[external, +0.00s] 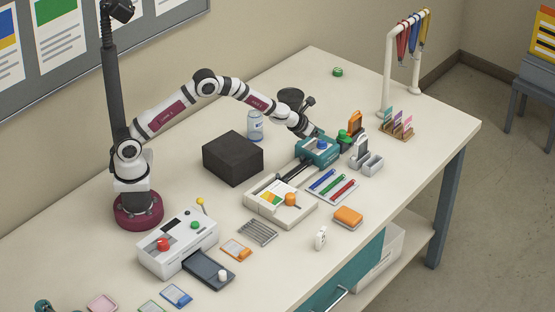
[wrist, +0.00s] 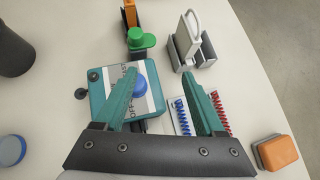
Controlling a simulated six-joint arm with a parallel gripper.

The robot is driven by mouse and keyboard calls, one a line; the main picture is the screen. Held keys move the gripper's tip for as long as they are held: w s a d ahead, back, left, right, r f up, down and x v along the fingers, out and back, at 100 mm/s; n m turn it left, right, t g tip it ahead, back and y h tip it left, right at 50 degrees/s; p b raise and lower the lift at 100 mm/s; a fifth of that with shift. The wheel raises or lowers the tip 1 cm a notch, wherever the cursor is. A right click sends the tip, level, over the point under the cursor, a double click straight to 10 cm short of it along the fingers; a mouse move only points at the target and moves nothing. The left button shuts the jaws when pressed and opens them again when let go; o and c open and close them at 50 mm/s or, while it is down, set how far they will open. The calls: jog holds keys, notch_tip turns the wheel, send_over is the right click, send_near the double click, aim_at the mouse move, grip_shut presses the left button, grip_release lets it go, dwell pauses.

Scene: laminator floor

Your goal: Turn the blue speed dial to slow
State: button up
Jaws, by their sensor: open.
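The blue speed dial (wrist: 139,90) sits on top of a teal box (wrist: 97,101) with a pale label strip; only part of its lettering, such as "OFF", can be read. The box (external: 327,158) and dial (external: 322,145) also show in the external view, under the end of my arm. My gripper (wrist: 158,74) is open and empty, with teal fingers. In the wrist view its left finger crosses over the box and partly covers the dial's left side. The right finger is off to the right of the box. I cannot tell whether the finger touches the dial.
A green knob (wrist: 141,39) stands just behind the box, beside grey holders (wrist: 187,55). Coiled blue (wrist: 182,116) and red (wrist: 219,114) items lie right of it. A black block (external: 233,158) and a can (external: 255,126) stand left. An orange block (wrist: 276,153) lies front right.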

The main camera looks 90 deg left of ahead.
jog(key=s+d+r+n+g+y, duration=0.2)
jog(key=s+d+r+n+y, duration=0.45)
jog(key=d, duration=0.25)
send_near(322, 143)
jog(key=shift+y, duration=0.45)
jog(key=x, duration=1.1)
jog(key=shift+a+f, duration=0.15)
jog(key=shift+g, duration=0.3)
grip_shut()
